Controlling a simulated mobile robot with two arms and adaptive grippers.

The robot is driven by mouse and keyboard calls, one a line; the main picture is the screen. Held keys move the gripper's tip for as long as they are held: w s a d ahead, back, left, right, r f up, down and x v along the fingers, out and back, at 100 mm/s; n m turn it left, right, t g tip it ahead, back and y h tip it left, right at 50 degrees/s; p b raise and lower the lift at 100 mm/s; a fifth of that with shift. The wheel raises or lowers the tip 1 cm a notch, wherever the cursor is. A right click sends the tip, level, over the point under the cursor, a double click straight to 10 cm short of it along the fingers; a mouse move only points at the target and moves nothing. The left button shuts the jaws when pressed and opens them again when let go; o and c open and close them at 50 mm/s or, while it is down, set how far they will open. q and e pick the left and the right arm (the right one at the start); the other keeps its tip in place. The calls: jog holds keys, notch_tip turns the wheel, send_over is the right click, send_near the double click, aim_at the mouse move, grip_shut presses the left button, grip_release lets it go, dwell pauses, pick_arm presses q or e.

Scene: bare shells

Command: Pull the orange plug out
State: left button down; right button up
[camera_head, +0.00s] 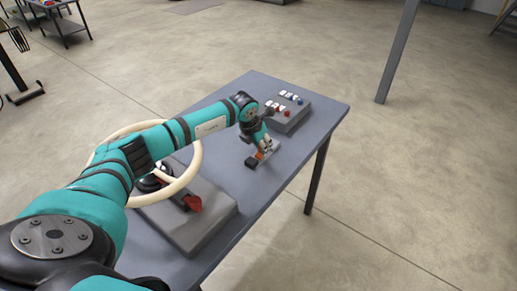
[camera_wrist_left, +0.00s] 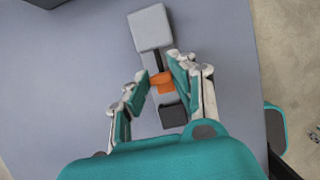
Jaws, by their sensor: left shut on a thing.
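The orange plug (camera_wrist_left: 161,82) is between the two fingers of my left gripper (camera_wrist_left: 157,73), which is shut on it. In the head view the plug (camera_head: 260,155) shows as a small orange spot below the left gripper (camera_head: 265,146). A light grey block (camera_wrist_left: 150,27) lies just beyond the plug, with a short dark piece (camera_wrist_left: 159,60) between them. A black block (camera_wrist_left: 173,115) is on the near side, also visible in the head view (camera_head: 250,162). Whether the plug is seated in a socket is hard to tell. My right gripper is out of view.
The grey table (camera_head: 235,185) carries a cream steering wheel (camera_head: 197,160) under my left arm, and a grey box with a red lever (camera_head: 193,203). A box with several switches and buttons (camera_head: 287,112) stands at the far end. Table surface beside the plug is clear.

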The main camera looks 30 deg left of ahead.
aim_at(253, 159)
pick_arm(q)
jog(key=c, duration=1.5)
grip_release()
jog(key=shift+w+r, duration=0.2)
jog(key=o, duration=0.4)
jog(key=shift+w+f, duration=0.1)
jog(key=shift+f, duration=0.1)
jog(key=shift+r, duration=0.1)
jog(key=v, duration=1.2)
